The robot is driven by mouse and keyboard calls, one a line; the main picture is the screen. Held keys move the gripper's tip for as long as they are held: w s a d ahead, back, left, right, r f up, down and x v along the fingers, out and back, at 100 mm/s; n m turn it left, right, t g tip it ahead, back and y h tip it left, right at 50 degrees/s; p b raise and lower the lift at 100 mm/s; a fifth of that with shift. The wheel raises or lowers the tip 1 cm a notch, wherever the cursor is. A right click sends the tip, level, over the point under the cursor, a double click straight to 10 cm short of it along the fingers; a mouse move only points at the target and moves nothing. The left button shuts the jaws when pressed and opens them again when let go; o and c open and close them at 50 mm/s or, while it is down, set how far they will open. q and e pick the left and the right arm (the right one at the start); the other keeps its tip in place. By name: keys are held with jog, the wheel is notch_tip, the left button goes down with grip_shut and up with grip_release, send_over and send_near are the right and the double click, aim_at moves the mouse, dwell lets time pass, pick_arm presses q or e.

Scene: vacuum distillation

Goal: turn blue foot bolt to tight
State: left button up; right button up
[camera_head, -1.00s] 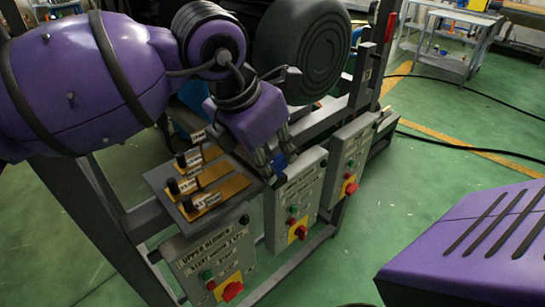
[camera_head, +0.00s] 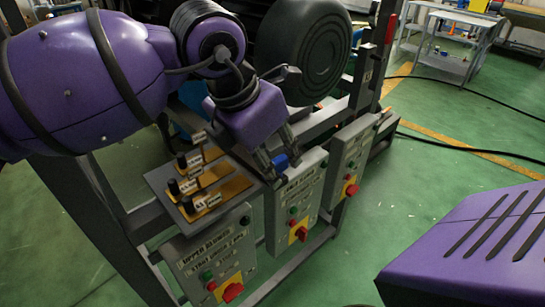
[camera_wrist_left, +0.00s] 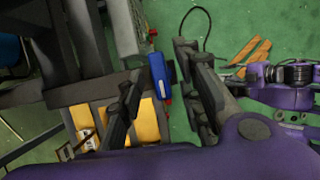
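The blue foot bolt (camera_head: 281,161) shows as a small blue piece at the top edge of the middle control box. In the left wrist view it is a blue handle (camera_wrist_left: 158,75) with a red end below it. My left gripper (camera_head: 273,163) reaches down to it from the upper left, its fingers beside the blue piece. In the left wrist view, the open fingers of the left gripper (camera_wrist_left: 158,65) lie on either side of the bolt, with a gap visible on the right side. Whether the left finger touches it is unclear.
A grey plate (camera_head: 161,178) with black knobs lies left of the gripper. Control boxes with red switches hang along the frame, one at the lower left (camera_head: 215,252) and one at the right (camera_head: 349,155). A large dark round vessel (camera_head: 303,50) stands behind.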

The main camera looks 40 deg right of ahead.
pick_arm(q)
jog(key=v, duration=1.1)
jog(key=shift+a+r, duration=0.2)
jog(key=shift+r, duration=0.15)
pick_arm(e)
jog(key=shift+s, duration=0.2)
pick_arm(q)
jog(key=shift+f, duration=0.1)
pick_arm(e)
jog(key=shift+s+f, duration=0.1)
jog(key=shift+s, duration=0.05)
